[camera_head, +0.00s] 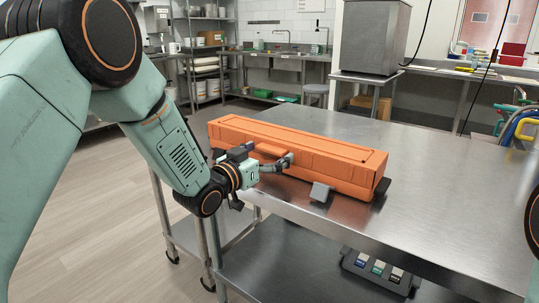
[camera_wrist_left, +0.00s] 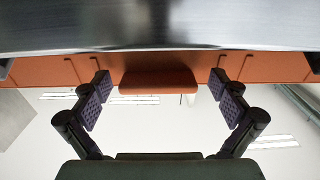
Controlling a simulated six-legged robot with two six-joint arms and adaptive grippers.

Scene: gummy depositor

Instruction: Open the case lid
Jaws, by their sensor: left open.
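The long orange case (camera_head: 330,165) lies on the steel table with its lid (camera_head: 300,137) down. An orange handle (camera_head: 268,149) projects from its front side. My left gripper (camera_head: 273,168) is at the front of the case by this handle, partly covering the case front. In the left wrist view, the handle (camera_wrist_left: 158,79) appears between the two spread fingers of the left gripper (camera_wrist_left: 160,92), with space on both sides. It holds nothing. A grey tab (camera_head: 320,192) shows at the lower front of the case. My right gripper is out of view.
The steel table (camera_head: 440,170) is clear to the right of the case. A lower shelf (camera_head: 310,270) holds a dark box with coloured labels (camera_head: 377,268). Coloured curved items (camera_head: 522,125) are at the right edge. A steel cabinet (camera_head: 372,38) stands behind.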

